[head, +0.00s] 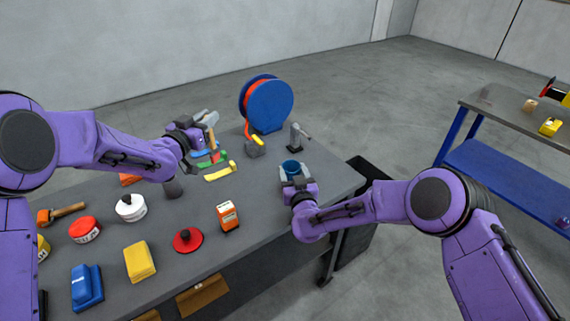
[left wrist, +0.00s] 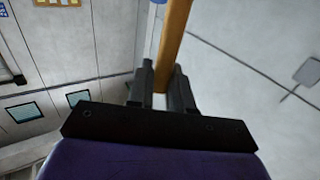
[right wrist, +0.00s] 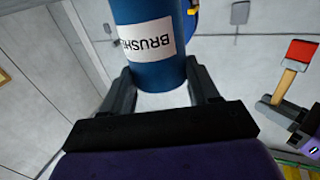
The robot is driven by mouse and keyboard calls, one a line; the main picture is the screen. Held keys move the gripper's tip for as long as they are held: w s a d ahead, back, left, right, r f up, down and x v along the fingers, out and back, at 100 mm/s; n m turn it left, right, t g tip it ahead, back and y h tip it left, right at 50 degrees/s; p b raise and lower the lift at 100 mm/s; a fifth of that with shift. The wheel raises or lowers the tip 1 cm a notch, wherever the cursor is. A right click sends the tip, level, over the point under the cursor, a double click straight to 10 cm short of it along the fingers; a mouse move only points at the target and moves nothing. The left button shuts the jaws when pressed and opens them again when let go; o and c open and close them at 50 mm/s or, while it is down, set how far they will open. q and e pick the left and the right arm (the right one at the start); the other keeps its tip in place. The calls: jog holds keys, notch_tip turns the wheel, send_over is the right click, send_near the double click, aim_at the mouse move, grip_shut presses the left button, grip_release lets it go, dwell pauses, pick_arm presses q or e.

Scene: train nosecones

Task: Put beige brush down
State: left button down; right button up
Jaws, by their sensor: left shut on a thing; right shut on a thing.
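My left gripper (head: 206,124) is shut on the wooden, beige handle of a brush (head: 211,134), held above the far part of the grey table. The handle also runs between the fingers in the left wrist view (left wrist: 172,45). In the right wrist view, the brush (right wrist: 298,55) has a red end; its bristles are hard to make out. My right gripper (head: 297,184) is shut on a blue cup (head: 292,167) near the table's right end. In the right wrist view, the cup's white label (right wrist: 148,40) reads BRUSHES upside down. The cup and brush are well apart.
A blue reel (head: 268,105) stands at the back. A grey tool (head: 298,137) stands near the cup, and a yellow piece (head: 220,172) lies below my left gripper. An orange box (head: 228,215), a red lid (head: 187,240) and a yellow block (head: 140,261) lie in front.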

pick_arm(q)
jog(key=d+r+m+g+h, duration=0.3)
jog(key=d+h, duration=0.1)
jog(key=d, duration=0.8)
jog(key=d+r+m+g+h, duration=0.3)
jog(key=d+r+m+h, duration=0.1)
jog(key=d, duration=0.7)
pick_arm(e)
jog(key=shift+d, duration=0.1)
pick_arm(q)
notch_tip(320, 180, down, 18)
jog(key=shift+s, duration=0.15)
